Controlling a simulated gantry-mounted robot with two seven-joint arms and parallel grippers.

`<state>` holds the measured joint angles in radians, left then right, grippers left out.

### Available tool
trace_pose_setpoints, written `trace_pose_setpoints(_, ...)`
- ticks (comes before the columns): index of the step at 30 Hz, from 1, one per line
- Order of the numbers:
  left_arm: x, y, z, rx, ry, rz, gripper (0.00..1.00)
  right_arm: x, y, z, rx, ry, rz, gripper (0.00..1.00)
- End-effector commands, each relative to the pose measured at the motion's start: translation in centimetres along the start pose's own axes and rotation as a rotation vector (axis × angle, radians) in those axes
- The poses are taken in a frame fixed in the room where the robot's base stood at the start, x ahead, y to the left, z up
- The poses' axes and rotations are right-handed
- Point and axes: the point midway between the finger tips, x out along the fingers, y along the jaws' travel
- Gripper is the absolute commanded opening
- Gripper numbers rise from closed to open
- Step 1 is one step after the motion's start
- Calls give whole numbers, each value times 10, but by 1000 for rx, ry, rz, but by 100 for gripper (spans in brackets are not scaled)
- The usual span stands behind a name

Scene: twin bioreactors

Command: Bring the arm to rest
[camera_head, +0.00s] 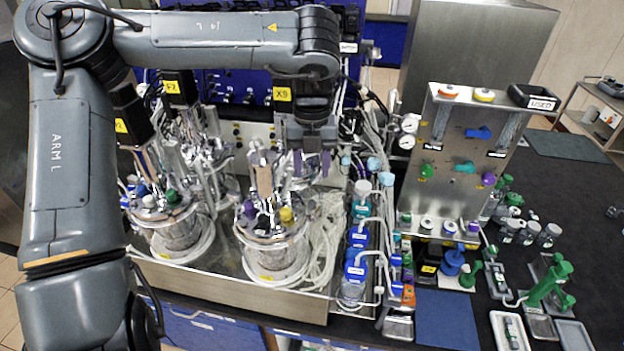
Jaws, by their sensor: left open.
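My left arm enters from the left and reaches across the top of the head camera view. Its gripper (312,163) points down, with two purple-tipped fingers apart and nothing visible between them. It hangs above and to the right of the right-hand bioreactor vessel (275,250), close to that vessel's head fittings in the picture. Whether it touches any of them I cannot tell. The left-hand bioreactor vessel (180,232) stands to its left, partly behind tubes and motors. My right gripper is not in the view.
Blue-capped bottles (355,268) and pale looped tubing (322,240) crowd the area right of the vessels. A metal panel rack (455,130) with coloured knobs stands further right. Green-capped bottles and small trays sit on the dark bench (590,225). A blue mat (447,318) lies bare at the front.

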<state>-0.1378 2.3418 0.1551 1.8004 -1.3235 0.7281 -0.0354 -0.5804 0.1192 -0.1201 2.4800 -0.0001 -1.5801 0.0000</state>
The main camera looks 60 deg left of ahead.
Motion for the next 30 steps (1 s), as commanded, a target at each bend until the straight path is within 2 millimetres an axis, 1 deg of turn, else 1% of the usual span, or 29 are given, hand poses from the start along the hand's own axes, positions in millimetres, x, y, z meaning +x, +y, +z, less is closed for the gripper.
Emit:
trace_pose_setpoints(1,-6,0,0,0,-1,-1,47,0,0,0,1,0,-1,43)
trace_pose_setpoints(3,-10,0,0,0,-1,0,47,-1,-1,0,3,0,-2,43)
trace_pose_setpoints(6,-14,0,0,-1,0,0,47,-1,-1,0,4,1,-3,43)
trace_pose_setpoints(20,-16,0,0,0,1,-1,47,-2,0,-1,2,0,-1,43)
trace_pose_setpoints(23,-23,0,0,0,1,-1,47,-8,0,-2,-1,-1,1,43)
trace_pose_setpoints(30,-61,0,0,0,1,-1,47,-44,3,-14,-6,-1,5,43)
